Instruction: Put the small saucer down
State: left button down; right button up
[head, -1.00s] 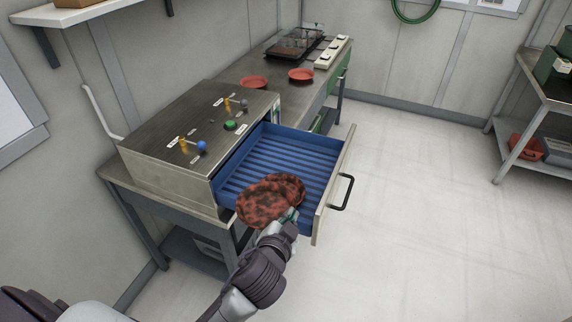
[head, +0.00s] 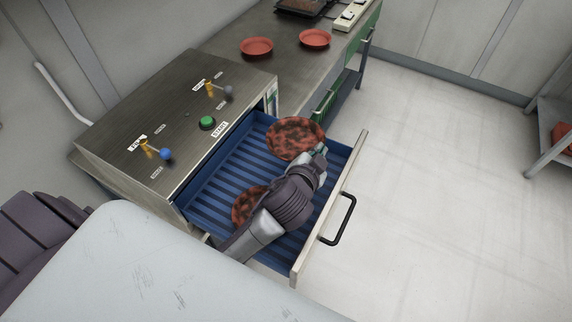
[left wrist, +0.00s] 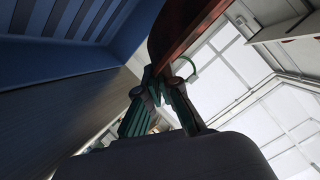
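My left gripper (head: 320,152) is shut on the rim of the small saucer (head: 295,136), a round piece mottled red and dark. It is over the far end of the open blue drawer (head: 335,192); I cannot tell whether it touches the drawer floor. In the left wrist view the fingers (left wrist: 162,78) close on the saucer's dark red edge (left wrist: 188,28). A second mottled saucer (head: 243,207) is in the near left part of the drawer, partly hidden by my left arm. My right gripper is not in view.
The drawer belongs to a metal-topped box (head: 150,115) with levers and a green button (head: 207,123). Two plain red saucers, one left (head: 256,46) and one right (head: 314,38), stand on the bench behind. The drawer's ribbed middle is partly bare.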

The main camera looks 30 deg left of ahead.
pick_arm(q)
jog(key=f, duration=0.2)
jog(key=s+f, duration=0.1)
jog(key=f, duration=0.2)
jog(key=shift+f, duration=0.45)
notch_tip(320, 180, down, 3)
jog(key=shift+w+f, duration=0.15)
jog(key=shift+f, duration=0.15)
jog(key=c, duration=1.6)
grip_release()
jog(key=shift+s+d+b, duration=0.1)
jog(key=shift+s+b, duration=0.25)
jog(key=shift+s, duration=0.15)
jog(key=v, duration=0.5)
jog(key=shift+s+r+b, duration=0.2)
jog(key=shift+b, duration=0.2)
jog(key=shift+s+r, duration=0.25)
jog(key=shift+s, duration=0.25)
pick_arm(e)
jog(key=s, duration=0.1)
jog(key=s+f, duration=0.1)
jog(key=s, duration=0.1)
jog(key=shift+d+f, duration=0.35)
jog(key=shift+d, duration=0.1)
